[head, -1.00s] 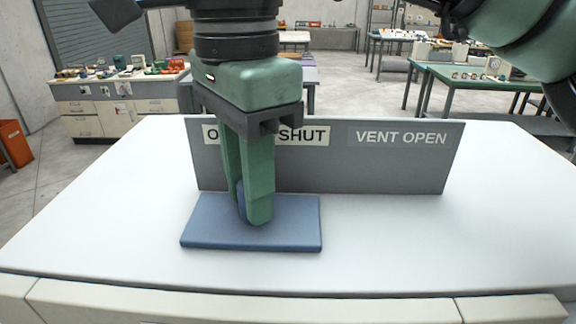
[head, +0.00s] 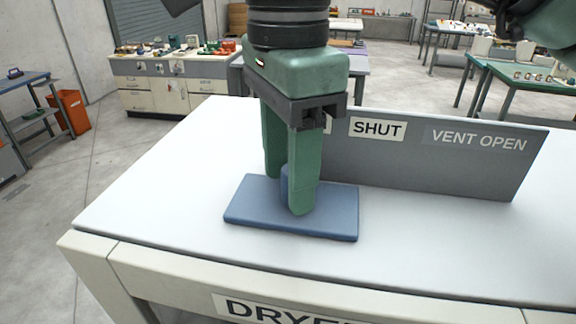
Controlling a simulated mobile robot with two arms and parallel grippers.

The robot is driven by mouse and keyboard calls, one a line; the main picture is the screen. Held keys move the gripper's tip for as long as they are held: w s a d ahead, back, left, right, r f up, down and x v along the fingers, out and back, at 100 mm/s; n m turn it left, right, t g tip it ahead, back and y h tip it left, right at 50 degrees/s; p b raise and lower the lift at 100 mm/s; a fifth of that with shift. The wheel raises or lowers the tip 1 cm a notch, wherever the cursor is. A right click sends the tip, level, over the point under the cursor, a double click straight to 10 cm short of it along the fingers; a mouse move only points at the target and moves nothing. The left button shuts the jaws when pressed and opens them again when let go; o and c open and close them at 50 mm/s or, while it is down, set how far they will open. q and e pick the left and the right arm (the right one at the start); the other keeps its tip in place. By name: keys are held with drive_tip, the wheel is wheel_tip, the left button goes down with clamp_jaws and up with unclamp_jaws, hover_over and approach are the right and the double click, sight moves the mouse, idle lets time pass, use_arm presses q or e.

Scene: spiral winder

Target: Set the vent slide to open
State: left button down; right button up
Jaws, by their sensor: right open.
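The vent slide is a blue plate (head: 335,222) with a raised blue knob (head: 285,186), lying flat on the white top. It sits in front of the left part of an upright grey panel (head: 420,170). On the panel, the SHUT label (head: 377,129) is just right of my gripper and the VENT OPEN label (head: 478,140) is farther right. My right gripper (head: 286,195) points down with its fingers apart, one on each side of the knob. The near finger partly hides the knob, so contact cannot be told. My left gripper is not in view.
The white dryer top (head: 170,205) is clear to the left and front of the plate. The grey panel stands close behind it. A dryer label (head: 285,310) is on the front face. Benches and an orange bin (head: 73,112) stand well away.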

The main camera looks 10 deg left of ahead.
sight(286, 169)
wheel_tip(286, 169, up, 8)
drive_tip(key=shift+a+f, duration=0.1)
idle(0.5)
